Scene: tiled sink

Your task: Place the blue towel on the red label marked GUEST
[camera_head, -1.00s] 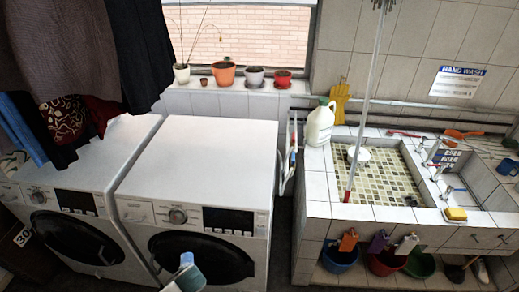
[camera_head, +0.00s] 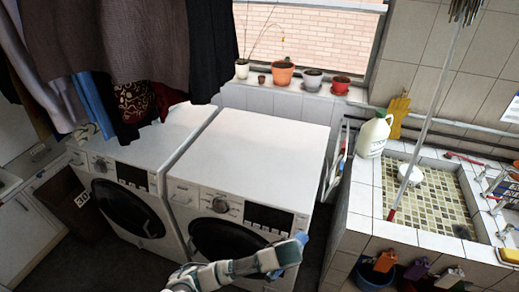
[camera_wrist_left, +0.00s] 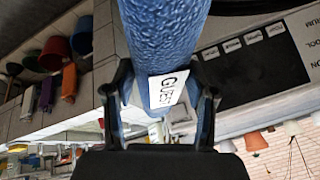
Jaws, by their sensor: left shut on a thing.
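My left gripper (camera_wrist_left: 163,105) is shut around a thick, rolled blue towel (camera_wrist_left: 165,30) in the left wrist view. The towel runs up out of the top of that view. A white tag reading GUEST (camera_wrist_left: 168,88) lies against the towel between the fingers. In the head view my left gripper (camera_head: 288,255) is in front of the right washing machine, with a little blue (camera_head: 302,237) at its end. No red label can be made out in either view. My right gripper is not in view.
Two white washing machines (camera_head: 255,150) stand side by side, with dark clothes (camera_head: 130,50) hanging over the left one. A tiled sink (camera_head: 375,220) with a white jug (camera_head: 374,137) and a leaning mop is at right. Flowerpots (camera_head: 282,74) line the sill.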

